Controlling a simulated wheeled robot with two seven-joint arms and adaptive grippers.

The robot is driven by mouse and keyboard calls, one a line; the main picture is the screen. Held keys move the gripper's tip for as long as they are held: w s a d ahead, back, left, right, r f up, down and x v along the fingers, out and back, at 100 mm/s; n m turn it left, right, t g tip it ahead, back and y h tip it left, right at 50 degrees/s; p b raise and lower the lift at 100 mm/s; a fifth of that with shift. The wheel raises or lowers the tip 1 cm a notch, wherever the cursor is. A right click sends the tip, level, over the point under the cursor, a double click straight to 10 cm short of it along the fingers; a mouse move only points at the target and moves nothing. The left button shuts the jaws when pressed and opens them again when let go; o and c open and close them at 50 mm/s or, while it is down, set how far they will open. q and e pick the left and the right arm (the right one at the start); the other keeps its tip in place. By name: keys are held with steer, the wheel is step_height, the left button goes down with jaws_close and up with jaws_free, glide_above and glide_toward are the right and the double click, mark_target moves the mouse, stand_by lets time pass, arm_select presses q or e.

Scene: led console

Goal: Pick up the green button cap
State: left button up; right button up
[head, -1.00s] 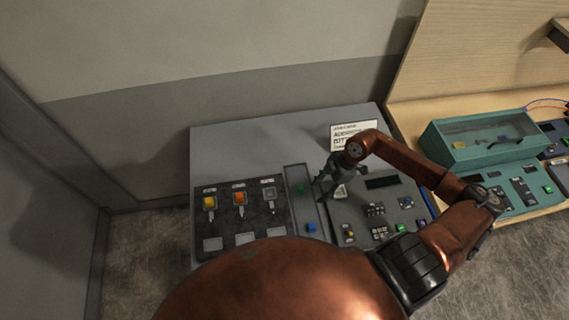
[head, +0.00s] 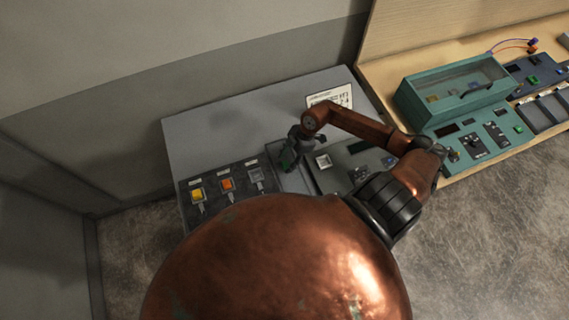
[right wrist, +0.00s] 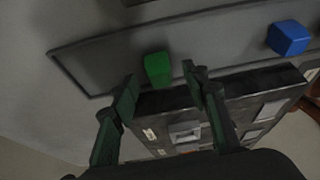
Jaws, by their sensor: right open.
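The green button cap (right wrist: 158,69) sits on the grey tray strip of the console, seen in the right wrist view. My right gripper (right wrist: 160,84) is open and empty, one finger on each side of the cap's near side in that picture; I cannot tell whether they touch it. In the head view my right gripper (head: 289,155) is over the grey strip, pointing down, and largely covers the cap there. My left gripper is not in view.
A blue cap (right wrist: 288,38) lies on the same strip. The dark panel beside it carries a yellow button (head: 197,194) and an orange button (head: 227,185). A teal box (head: 455,90) stands on the wooden bench at the right.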

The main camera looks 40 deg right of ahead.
steer(key=shift+f, duration=0.15)
steer(key=c, duration=1.1)
steer(key=shift+c, duration=0.2)
